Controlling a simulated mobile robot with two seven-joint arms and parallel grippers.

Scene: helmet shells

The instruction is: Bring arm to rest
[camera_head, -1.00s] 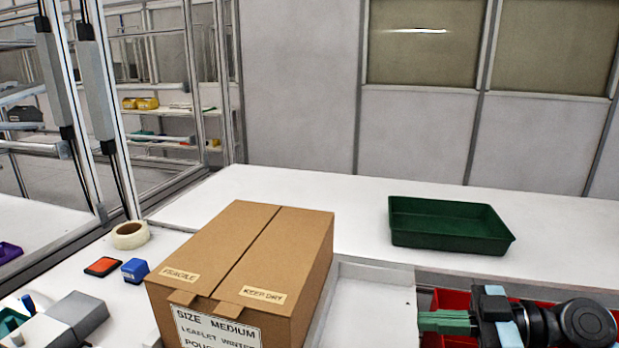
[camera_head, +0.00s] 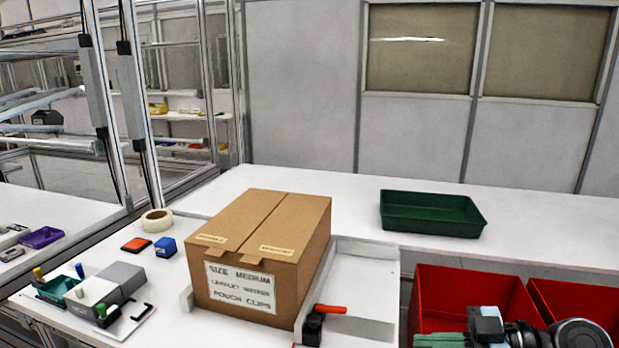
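My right gripper (camera_head: 428,341) shows at the bottom right edge, in front of the red bins. Its green fingers are cut off by the frame's edge, so whether they are open or shut cannot be told. I see nothing held in the visible part. My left gripper is not in view. A closed cardboard box (camera_head: 235,291) labelled "SIZE MEDIUM" and "POUCH CLIPS" stands on the white table, left of my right gripper and apart from it.
A green tray (camera_head: 432,226) sits on the back table. Red bins (camera_head: 470,290) are at the right. A white tray (camera_head: 372,258) adjoins the box, with an orange-handled tool (camera_head: 328,309) near it. Tape (camera_head: 157,221), an orange pad (camera_head: 136,245) and a blue block (camera_head: 165,247) lie left.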

